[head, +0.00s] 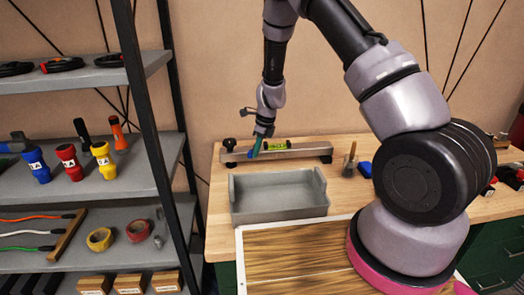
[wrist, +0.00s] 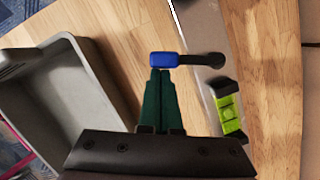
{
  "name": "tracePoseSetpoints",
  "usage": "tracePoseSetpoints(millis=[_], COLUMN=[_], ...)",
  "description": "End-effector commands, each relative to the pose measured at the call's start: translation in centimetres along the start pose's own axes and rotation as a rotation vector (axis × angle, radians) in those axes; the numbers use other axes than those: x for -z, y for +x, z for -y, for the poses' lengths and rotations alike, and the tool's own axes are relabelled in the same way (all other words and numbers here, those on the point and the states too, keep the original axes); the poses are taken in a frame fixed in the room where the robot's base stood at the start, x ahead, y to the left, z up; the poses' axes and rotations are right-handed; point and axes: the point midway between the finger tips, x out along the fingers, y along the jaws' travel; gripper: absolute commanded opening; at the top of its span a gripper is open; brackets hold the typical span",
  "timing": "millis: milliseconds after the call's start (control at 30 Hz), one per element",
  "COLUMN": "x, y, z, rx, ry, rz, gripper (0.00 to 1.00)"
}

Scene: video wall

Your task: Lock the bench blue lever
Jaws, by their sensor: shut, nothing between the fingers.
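The blue lever (wrist: 163,60) shows in the wrist view as a blue grip on a dark arm that reaches right to a round dark pivot on a metal bar (wrist: 198,30). My gripper (wrist: 160,76) has its green fingers shut together and empty. Their tips are right at the near side of the blue grip; I cannot tell whether they touch it. In the head view my gripper (head: 257,146) points down over the metal bar (head: 300,153) at the back of the bench, and the lever is mostly hidden by the fingers.
A grey open tray (head: 280,212) sits in front of the bar; it is left of my gripper in the wrist view. A yellow-green level (head: 275,145) is on the bar. A brush (head: 349,160) and a blue block (head: 365,169) stand right. A shelf (head: 100,185) is left.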

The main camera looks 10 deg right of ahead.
Motion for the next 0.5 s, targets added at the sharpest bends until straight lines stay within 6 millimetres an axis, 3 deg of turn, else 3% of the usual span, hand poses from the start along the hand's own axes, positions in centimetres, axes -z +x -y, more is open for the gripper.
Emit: tracePoseSetpoints(millis=[100,500], x=[-0.56,-0.40], y=[0.16,0.11], z=[-0.24,0.31], rx=[0.022,0.019], ry=[0.081,0.074], rz=[-0.001,0.000], gripper=[0.00,0.00])
